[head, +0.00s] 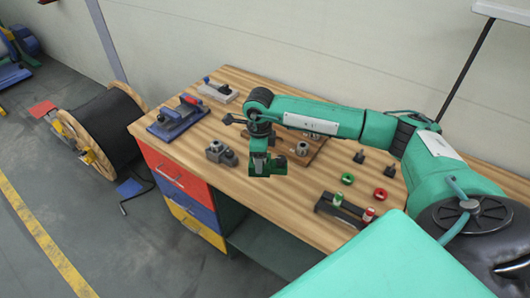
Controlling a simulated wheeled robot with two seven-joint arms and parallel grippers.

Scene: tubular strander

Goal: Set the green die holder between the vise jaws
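A green ring-shaped piece (347,179), which looks like the green die holder, lies on the wooden bench top (215,185) right of my gripper. A small grey metal block device (220,152) that may be the vise sits left of my gripper; its jaws are too small to make out. My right gripper (268,167) points down above the middle of the bench, between these two and apart from both. I see nothing held in it, but its finger gap is unclear. My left gripper is out of view.
A red ring (380,193) lies beside the green one. A black rack (341,211) holds a green-topped and a red-topped piece near the front edge. A blue fixture (178,117) stands at the left. A wooden board with metal parts (304,149) lies behind my gripper.

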